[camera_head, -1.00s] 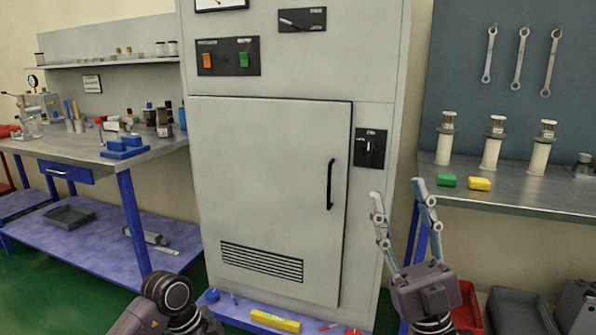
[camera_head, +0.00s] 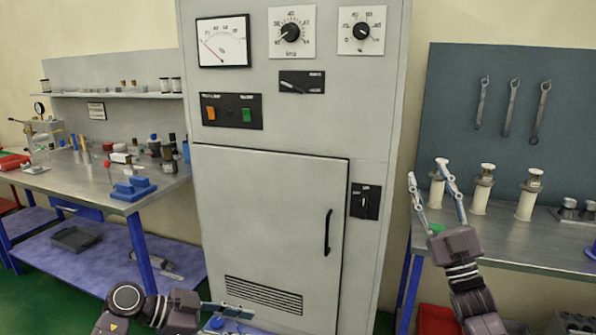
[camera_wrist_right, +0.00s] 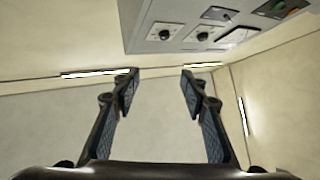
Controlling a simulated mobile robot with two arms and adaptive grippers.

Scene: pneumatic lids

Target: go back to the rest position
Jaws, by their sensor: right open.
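My right gripper (camera_head: 426,170) is raised in front of the right bench in the head view. Its two fingers point up and stand apart, with nothing between them. In the right wrist view its fingers (camera_wrist_right: 160,92) are spread, with bare wall and ceiling behind. My left gripper (camera_head: 228,312) is low at the bottom edge of the head view, in front of the cabinet's foot, with its fingers pointing right. It is partly cut off and too small to tell whether it is open.
A tall grey cabinet (camera_head: 265,215) with a closed door stands in the middle. A left bench (camera_head: 75,180) holds small parts. Wrenches hang on the board (camera_head: 470,70).

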